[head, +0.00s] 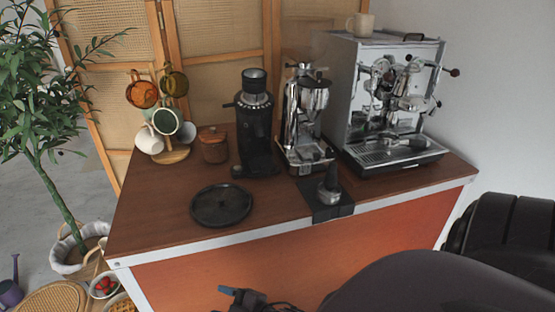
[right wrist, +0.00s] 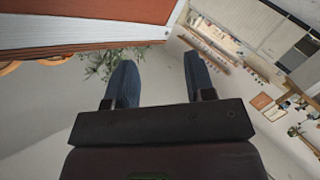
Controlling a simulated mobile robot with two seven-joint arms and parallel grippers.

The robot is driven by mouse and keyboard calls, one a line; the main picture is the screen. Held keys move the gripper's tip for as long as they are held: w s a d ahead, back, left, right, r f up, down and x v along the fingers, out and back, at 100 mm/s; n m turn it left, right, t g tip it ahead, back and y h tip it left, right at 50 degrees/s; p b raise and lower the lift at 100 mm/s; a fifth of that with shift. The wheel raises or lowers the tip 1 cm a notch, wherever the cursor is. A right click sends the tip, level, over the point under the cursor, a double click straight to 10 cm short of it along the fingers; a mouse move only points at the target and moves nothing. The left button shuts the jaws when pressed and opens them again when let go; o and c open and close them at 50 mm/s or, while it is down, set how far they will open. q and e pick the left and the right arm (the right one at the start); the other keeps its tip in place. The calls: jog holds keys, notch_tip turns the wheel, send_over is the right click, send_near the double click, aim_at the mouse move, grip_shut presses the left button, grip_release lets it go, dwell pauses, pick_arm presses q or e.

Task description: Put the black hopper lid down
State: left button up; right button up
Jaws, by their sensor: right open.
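The black grinder (head: 256,135) stands upright on the wooden cart top, with a dark hopper (head: 254,84) at its top. The hopper's top looks dark, and I cannot tell whether the black lid sits on it. I make out no separate small lid on the cart. My right gripper is open and empty in the right wrist view (right wrist: 160,75), with only pale floor between its two blue-grey fingers. In the head view, part of it (head: 240,298) shows low at the bottom edge, in front of the cart and apart from the grinder. My left gripper is not in view.
A round black tray (head: 221,205) lies empty at the cart's front left. A tamper (head: 329,190) on a black mat (head: 333,211), a chrome machine (head: 304,115), an espresso machine (head: 385,105), a mug tree (head: 172,152) and a lidded jar (head: 214,147) stand around. The front-left corner is bare.

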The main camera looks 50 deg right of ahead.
jog(key=s+d+f+m+g+h, duration=0.2)
jog(key=s+d+f+m, duration=0.1)
jog(key=s+m, duration=0.1)
jog(key=s+d+f+m+g+h, duration=0.2)
jog(key=s+f+m, duration=0.1)
jog(key=s+m, duration=0.2)
jog(key=shift+s+d+f, duration=0.4)
jog(key=shift+s, duration=0.75)
jog(key=shift+c, duration=0.2)
